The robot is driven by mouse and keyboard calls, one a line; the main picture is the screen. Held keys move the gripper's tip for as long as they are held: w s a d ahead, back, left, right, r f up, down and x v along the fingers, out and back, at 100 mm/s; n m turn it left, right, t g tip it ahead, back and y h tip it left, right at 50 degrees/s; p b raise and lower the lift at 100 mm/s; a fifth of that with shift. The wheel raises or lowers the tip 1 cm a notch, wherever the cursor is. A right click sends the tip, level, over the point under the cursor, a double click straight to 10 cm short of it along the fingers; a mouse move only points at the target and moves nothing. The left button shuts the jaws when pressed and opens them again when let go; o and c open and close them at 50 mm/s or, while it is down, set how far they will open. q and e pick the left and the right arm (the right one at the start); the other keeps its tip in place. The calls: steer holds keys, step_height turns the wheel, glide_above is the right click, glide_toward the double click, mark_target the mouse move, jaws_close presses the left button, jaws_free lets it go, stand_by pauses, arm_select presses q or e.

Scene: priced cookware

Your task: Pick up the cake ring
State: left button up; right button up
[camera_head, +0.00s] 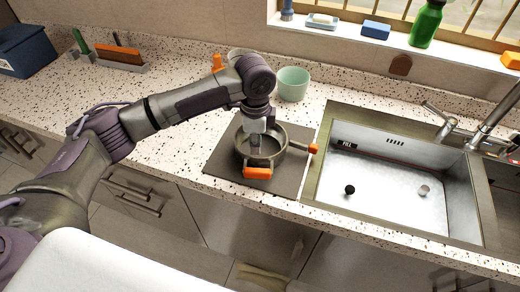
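The cake ring appears to be the round, dark grey metal piece (283,143) on a dark square plate (220,160) set in the counter. An orange block-like part (257,173) shows at its front and an orange-tipped handle (313,148) at its right; I cannot tell if both belong to it. My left gripper (255,148) points down over the ring, with its fingers at or inside the rim. Whether they touch the wall is too small to tell, and so is their opening. My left wrist hides part of the ring's back. My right gripper is not in view.
A pale green cup (292,84) stands close behind the plate. The metal sink (385,185) with its tap (490,115) is at the right. A blue box (25,50) and an orange-and-grey rack (120,58) are at the back left. The speckled counter (180,75) has free room at left.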

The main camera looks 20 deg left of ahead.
mark_target(259, 161)
arm_select(q)
step_height(259, 161, down, 2)
steer(key=shift+w+f, duration=0.1)
steer(key=shift+f, duration=0.15)
steer(key=shift+f+p, duration=0.35)
steer(key=shift+f, duration=0.15)
steer(key=f, duration=0.1)
steer(key=f+p, duration=0.1)
steer(key=f, duration=0.1)
steer(key=shift+d+f, duration=0.25)
steer(key=shift+d, duration=0.05)
steer(key=shift+w+f+p, duration=0.1)
steer(key=shift+f+p, duration=0.2)
steer(key=shift+f, duration=0.35)
jaws_close()
steer(key=shift+r, duration=0.1)
